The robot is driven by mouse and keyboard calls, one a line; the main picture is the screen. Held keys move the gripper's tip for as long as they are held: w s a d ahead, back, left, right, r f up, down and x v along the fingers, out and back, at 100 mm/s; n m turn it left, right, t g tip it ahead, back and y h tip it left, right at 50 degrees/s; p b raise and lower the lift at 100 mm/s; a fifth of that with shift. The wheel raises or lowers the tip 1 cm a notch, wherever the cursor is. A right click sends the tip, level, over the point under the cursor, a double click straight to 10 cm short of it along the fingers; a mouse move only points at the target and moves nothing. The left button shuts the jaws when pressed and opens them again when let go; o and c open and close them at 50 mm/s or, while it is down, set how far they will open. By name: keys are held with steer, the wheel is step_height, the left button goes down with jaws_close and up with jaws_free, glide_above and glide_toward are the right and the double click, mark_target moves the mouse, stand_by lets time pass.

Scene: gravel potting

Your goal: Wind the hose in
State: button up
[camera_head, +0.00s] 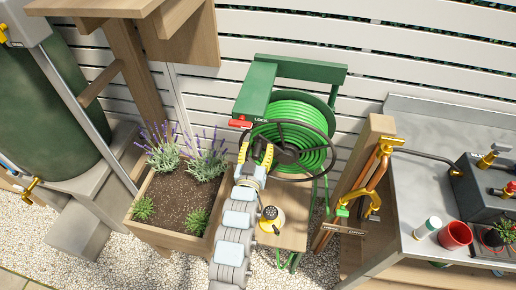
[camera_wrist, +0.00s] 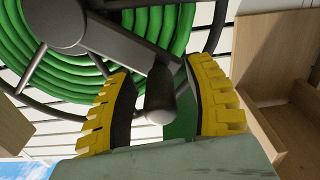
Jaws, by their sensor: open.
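The hose reel carries a coiled green hose (camera_head: 312,118) under a green frame (camera_head: 318,70) at the fence. A dark spoked wheel (camera_head: 287,153) is on its front. My gripper (camera_head: 255,153) is at the wheel's left side, with yellow-padded fingers apart. In the wrist view, a dark grey crank handle (camera_wrist: 160,98) sticks out between the open fingers (camera_wrist: 161,84). I cannot tell whether a finger touches it. A red lever (camera_head: 240,124) beside a "LOCK" label is just above my gripper. The handle is hidden in the head view.
A wooden planter (camera_head: 166,237) with lavender stands to the left. A yellow-topped item (camera_head: 271,214) sits on a small wooden stand (camera_head: 292,227) below the reel. Copper pipes with a tap (camera_head: 373,200) and a grey counter (camera_head: 412,188) are to the right.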

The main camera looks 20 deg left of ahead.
jaws_close()
steer(key=shift+f, duration=0.1)
stand_by(0.3)
